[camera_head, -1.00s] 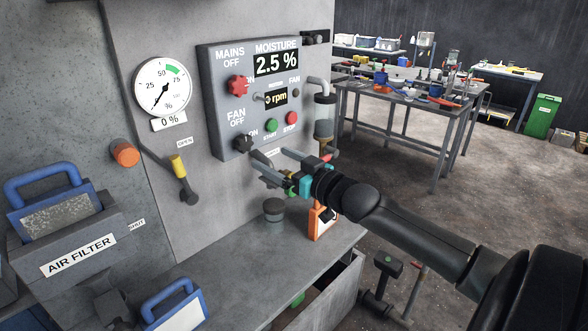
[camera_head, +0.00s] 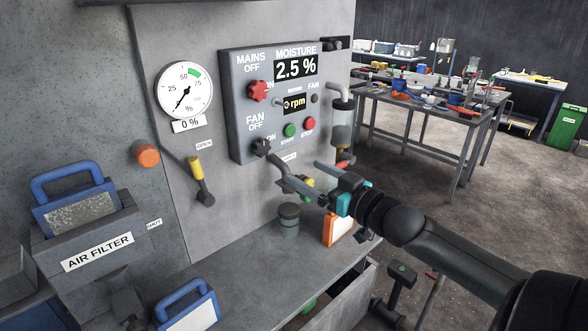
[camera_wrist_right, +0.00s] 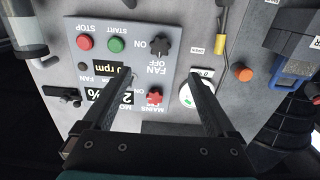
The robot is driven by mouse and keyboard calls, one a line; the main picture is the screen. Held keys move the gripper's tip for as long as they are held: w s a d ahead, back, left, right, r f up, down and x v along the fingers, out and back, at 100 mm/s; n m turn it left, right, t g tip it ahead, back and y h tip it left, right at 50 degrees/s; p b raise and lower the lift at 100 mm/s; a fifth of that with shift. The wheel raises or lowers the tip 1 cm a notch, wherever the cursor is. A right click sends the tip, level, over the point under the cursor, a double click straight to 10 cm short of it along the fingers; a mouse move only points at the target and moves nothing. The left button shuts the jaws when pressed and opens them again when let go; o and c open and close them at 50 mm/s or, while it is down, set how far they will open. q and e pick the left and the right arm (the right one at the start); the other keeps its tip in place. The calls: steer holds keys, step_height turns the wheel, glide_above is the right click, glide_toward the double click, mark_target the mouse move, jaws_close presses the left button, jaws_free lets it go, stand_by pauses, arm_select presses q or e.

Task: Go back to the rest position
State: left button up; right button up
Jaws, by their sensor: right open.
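My right gripper (camera_head: 300,178) is in front of the control panel's lower right part, above the grey shelf. Its two fingers are apart with nothing between them; they also show in the right wrist view (camera_wrist_right: 160,88), pointing at the upside-down panel. The grey control panel (camera_head: 236,98) carries a red mains knob (camera_head: 258,91), a black fan knob (camera_head: 261,147), a green start button (camera_head: 289,130) and a red stop button (camera_head: 309,124). The moisture display (camera_head: 295,67) reads 2.5 %. The fingers look clear of the panel. My left gripper is not seen.
A round gauge (camera_head: 184,90) and a yellow-handled lever (camera_head: 198,178) are on the wall at left. The air filter (camera_head: 100,248) is at lower left. A grey cup (camera_head: 289,216) and an orange-framed item (camera_head: 338,229) are on the shelf near my gripper. Open floor lies at right.

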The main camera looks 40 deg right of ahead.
steer(key=shift+f, duration=0.1)
steer(key=s+a+f+g+h, duration=0.1)
steer(key=s+a+f+g, duration=0.35)
steer(key=f, duration=0.45)
steer(key=s+a+f+g, duration=0.35)
steer(key=a+f, duration=0.25)
steer(key=f, duration=0.3)
steer(key=s+a+f+n+g, duration=0.1)
steer(key=s+a+f+g, duration=0.15)
steer(key=s+a, duration=0.45)
steer(key=s+a+f+g, duration=0.2)
steer(key=s+a+g, duration=0.25)
steer(key=s, duration=0.35)
steer(key=s+f+b, duration=0.3)
steer(key=f+b, duration=0.5)
steer(key=f, duration=2.4)
steer(key=s+d+f+g+b, duration=0.2)
steer(key=s+f+b, duration=0.3)
steer(key=s+f, duration=1)
step_height(320, 180, down, 3)
steer(key=shift+d+b, duration=0.35)
steer(key=shift+d, duration=0.05)
